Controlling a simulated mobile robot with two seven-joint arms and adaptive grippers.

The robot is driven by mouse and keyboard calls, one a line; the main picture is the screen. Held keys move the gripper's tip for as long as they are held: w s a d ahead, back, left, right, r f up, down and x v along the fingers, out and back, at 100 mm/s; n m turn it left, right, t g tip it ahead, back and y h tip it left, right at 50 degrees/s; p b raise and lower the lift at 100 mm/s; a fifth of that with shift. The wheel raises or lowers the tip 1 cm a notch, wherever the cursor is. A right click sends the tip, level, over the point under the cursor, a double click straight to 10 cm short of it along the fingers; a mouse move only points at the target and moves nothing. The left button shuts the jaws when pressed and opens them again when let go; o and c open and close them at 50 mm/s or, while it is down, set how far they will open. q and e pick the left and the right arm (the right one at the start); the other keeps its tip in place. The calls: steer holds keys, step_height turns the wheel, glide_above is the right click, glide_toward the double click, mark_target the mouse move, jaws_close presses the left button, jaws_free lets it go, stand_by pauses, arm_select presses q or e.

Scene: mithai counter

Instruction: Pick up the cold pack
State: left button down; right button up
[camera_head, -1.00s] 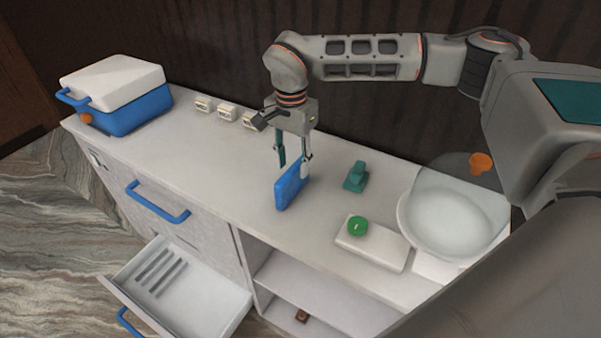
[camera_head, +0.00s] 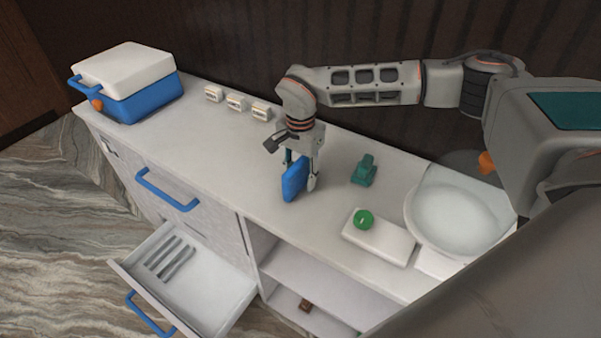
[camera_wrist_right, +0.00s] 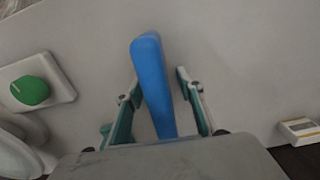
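The blue cold pack (camera_head: 294,181) stands upright on its edge on the white counter (camera_head: 225,150), near the middle of its front part. My right gripper (camera_head: 301,173) points down over it. In the right wrist view the cold pack (camera_wrist_right: 153,80) lies between the two open fingers of the right gripper (camera_wrist_right: 158,88). There is a clear gap on the right finger's side; the left finger is closer, and I cannot tell whether it touches. My left gripper is not in view.
A blue cooler with a white lid (camera_head: 130,85) stands at the far left, beside several small labelled blocks (camera_head: 237,103). Right of the pack are a teal object (camera_head: 364,170), a white box with a green knob (camera_head: 380,238) and a bowl (camera_head: 455,215). A drawer (camera_head: 185,285) stands open below.

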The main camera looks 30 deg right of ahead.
jaws_close()
steer(key=shift+r, duration=0.15)
step_height(320, 180, up, 20)
steer(key=shift+b, duration=0.35)
